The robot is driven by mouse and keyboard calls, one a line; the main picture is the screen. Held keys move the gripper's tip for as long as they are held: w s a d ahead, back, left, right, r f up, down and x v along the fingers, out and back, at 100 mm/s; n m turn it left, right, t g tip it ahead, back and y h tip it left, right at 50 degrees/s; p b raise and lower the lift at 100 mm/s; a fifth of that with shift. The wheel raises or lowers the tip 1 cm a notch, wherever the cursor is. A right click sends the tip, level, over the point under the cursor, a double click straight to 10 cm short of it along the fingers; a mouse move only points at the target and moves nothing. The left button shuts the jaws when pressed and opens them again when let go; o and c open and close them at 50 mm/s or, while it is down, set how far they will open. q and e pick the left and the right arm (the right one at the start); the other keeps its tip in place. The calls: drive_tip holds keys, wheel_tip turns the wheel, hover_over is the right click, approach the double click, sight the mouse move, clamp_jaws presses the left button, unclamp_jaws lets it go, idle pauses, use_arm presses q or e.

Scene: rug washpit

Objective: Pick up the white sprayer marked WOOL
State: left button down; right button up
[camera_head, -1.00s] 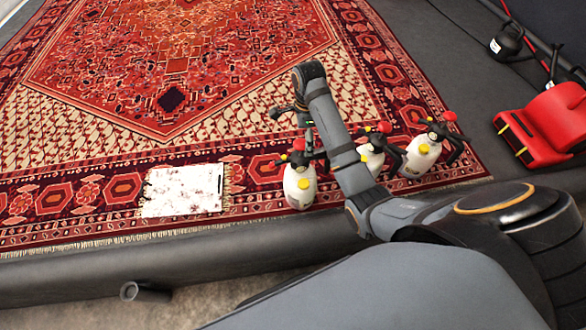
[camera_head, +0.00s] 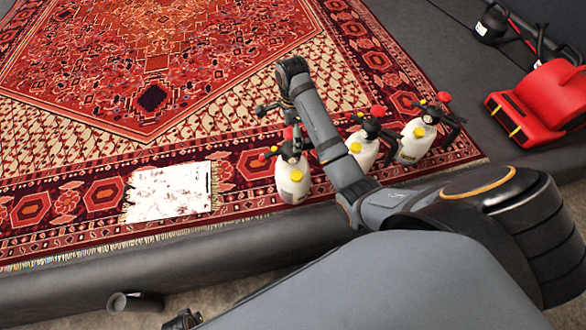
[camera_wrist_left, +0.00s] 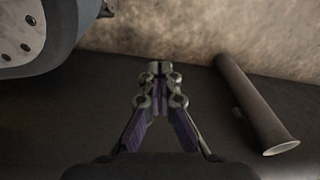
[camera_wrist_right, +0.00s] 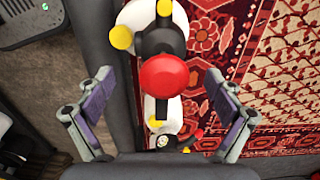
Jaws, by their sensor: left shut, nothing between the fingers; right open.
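Three white sprayers with black tops, red knobs and yellow caps stand on the rug's border in the head view: left (camera_head: 292,184), middle (camera_head: 363,152) and right (camera_head: 415,143). Their labels are too small to read, so I cannot tell which says WOOL. My right gripper (camera_head: 275,110) is above and behind the left sprayer, partly hidden by its arm. In the right wrist view this gripper (camera_wrist_right: 161,80) is open, with a sprayer's red knob (camera_wrist_right: 165,76) showing between its fingers, nothing gripped. My left gripper (camera_wrist_left: 160,68) is shut and empty in the left wrist view.
A stained white cloth (camera_head: 168,191) lies on the patterned rug (camera_head: 200,60), left of the sprayers. A red machine (camera_head: 540,105) stands at the right. A dark pipe piece (camera_head: 135,301) lies by the pit's front edge; a pipe (camera_wrist_left: 252,100) also shows in the left wrist view.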

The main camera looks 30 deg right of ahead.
sight(292, 145)
drive_tip(key=f+b, duration=0.3)
drive_tip(key=f, duration=0.2)
drive_tip(key=shift+w+b, duration=0.2)
drive_tip(key=shift+b, duration=0.1)
drive_tip(key=shift+f, duration=0.1)
drive_tip(key=c, duration=1.9)
use_arm(q)
drive_tip(key=w+d+r, duration=0.3)
drive_tip(key=w+r, duration=0.1)
drive_tip(key=r, duration=0.5)
drive_tip(key=shift+w+r+h, duration=0.15)
drive_tip(key=shift+w+h, duration=0.15)
drive_tip(key=shift+w, duration=0.1)
use_arm(e)
drive_tip(key=shift+w, duration=0.1)
